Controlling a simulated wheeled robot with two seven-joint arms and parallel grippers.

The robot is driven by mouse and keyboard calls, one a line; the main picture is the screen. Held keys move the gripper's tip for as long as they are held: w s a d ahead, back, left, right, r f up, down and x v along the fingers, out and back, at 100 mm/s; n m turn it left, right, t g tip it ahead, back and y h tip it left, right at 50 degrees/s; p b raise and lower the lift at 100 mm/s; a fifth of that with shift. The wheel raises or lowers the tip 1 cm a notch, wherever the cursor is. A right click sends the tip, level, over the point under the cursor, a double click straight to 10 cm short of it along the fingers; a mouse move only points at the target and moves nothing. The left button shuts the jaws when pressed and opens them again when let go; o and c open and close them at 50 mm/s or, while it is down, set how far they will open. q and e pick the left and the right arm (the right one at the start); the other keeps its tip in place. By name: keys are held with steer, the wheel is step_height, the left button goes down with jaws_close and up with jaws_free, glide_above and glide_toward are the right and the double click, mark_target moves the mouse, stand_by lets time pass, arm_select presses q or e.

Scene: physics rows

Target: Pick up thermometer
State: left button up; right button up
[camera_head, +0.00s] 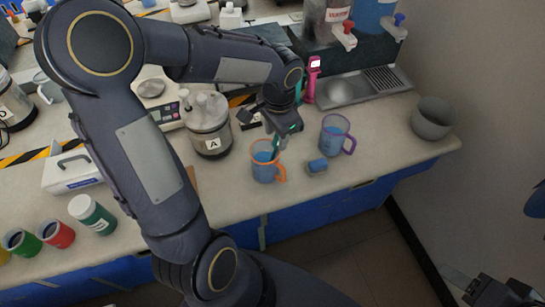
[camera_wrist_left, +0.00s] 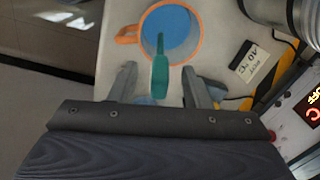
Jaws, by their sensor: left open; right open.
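A teal stick-like thing, which looks like the thermometer (camera_head: 276,143), stands in a clear mug with an orange rim and handle (camera_head: 264,172). In the left wrist view the thermometer's wide teal end (camera_wrist_left: 160,78) points toward me and its thin end reaches the blue liquid in the mug (camera_wrist_left: 127,34). My left gripper (camera_head: 284,133) is above the mug; in its wrist view the open fingers (camera_wrist_left: 160,84) are on either side of the teal end, with gaps between. My right gripper (camera_head: 497,292) is at the bottom right, away from the counter, partly cut off.
A purple-rimmed mug (camera_head: 337,136) and a blue block (camera_head: 317,166) are right of the orange mug. A jar marked A (camera_head: 210,127) stands left of it. A grey bowl (camera_head: 433,118) is at the right end. A pink device (camera_head: 312,78) stands behind.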

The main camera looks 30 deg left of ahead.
mark_target(273, 155)
arm_select(q)
step_height(273, 155, down, 3)
steer(key=shift+w+a+r, duration=0.1)
steer(key=shift+r, duration=0.1)
jaws_close()
stand_by(0.3)
